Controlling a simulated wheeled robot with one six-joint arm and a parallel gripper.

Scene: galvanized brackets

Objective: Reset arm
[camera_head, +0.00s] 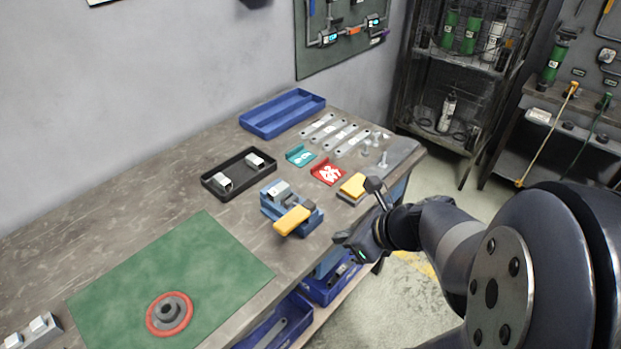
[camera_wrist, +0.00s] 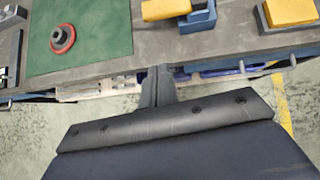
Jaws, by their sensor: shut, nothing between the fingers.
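My gripper (camera_head: 345,240) hangs just off the front edge of the workbench, with its arm reaching in from the right. In the wrist view my gripper (camera_wrist: 157,74) points at the bench edge, its fingers together and holding nothing. The galvanized brackets (camera_head: 335,132) lie in a row on the bench near the back right. A black tray (camera_head: 210,190) behind the blue fixture holds two small metal pieces (camera_head: 255,161).
A blue fixture with a yellow block (camera_head: 292,220) stands near the front edge, and another yellow block (camera_head: 354,185) lies to its right. A green mat (camera_head: 150,275) carries a red-rimmed round part (camera_head: 170,314). An empty blue tray (camera_head: 283,112) sits behind. Blue bins (camera_head: 330,285) are below.

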